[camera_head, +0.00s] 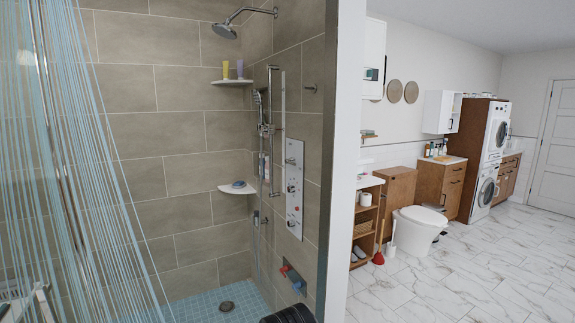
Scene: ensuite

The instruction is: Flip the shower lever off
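A grey shower panel (294,190) is on the tiled wall right of the middle, with several small knobs or levers on its face. I cannot tell which is the shower lever, or how it is set. A shower head (225,31) hangs from an arm at the top, and a hand shower (261,98) is on a vertical rail. I do not see my gripper.
Corner shelves (232,82) hold bottles above and a small dish (238,184) below. The blue-tiled shower floor (210,305) has a drain (227,306). A wall edge (342,160) separates the shower from a room with a toilet (418,229) and open marble floor (480,280). A black ribbed object (287,314) shows at the bottom.

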